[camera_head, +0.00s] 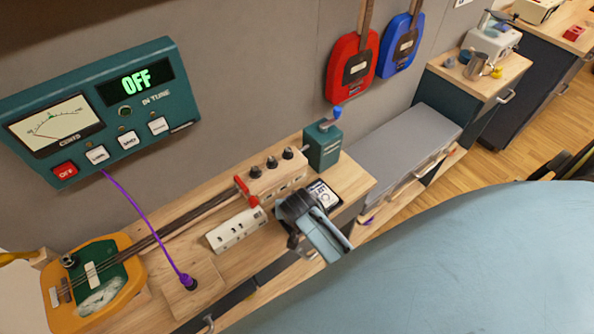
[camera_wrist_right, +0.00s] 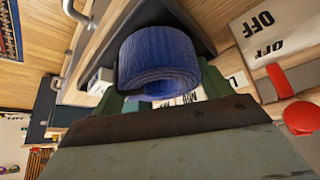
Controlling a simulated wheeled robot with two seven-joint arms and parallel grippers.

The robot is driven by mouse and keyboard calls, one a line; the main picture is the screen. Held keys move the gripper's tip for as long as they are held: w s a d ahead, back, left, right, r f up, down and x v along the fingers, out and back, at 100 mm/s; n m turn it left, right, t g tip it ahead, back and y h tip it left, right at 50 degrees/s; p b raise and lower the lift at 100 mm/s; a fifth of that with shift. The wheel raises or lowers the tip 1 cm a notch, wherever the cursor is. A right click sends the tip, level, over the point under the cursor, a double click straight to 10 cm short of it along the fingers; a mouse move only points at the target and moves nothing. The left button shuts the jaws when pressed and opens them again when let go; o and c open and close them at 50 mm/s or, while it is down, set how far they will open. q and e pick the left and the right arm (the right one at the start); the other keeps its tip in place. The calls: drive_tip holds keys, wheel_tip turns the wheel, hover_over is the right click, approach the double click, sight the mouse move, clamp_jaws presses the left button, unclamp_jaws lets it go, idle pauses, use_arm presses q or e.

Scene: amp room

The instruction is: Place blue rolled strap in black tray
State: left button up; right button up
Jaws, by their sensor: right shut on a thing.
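The blue rolled strap (camera_wrist_right: 158,62) is a thick coil in the right wrist view, between the fingers of my right gripper (camera_wrist_right: 160,98). In the head view my right gripper (camera_head: 318,222) is over the front edge of the workbench, and the strap is hidden there. A dark, tray-like surface (camera_wrist_right: 198,30) shows behind the strap in the right wrist view; it looks like the black tray. In the head view a dark-edged item with white lettering (camera_head: 325,194) lies just beyond the gripper. I cannot tell whether strap and tray touch. My left gripper is not in view.
A teal box with a blue knob (camera_head: 323,145) stands behind the gripper. A white switch block (camera_head: 237,230) and a cream box with black knobs (camera_head: 272,178) are to its left. A yellow guitar (camera_head: 95,285) lies farther left. A grey cabinet (camera_head: 395,145) is to the right.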

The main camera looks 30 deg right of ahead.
drive_tip(key=shift+f, duration=0.15)
drive_tip(key=shift+f, duration=0.15)
drive_tip(key=o, duration=0.8)
drive_tip(key=shift+r, duration=0.3)
drive_tip(key=p+v, duration=0.1)
drive_tip(key=v, duration=1.1)
drive_tip(key=shift+p, duration=0.35)
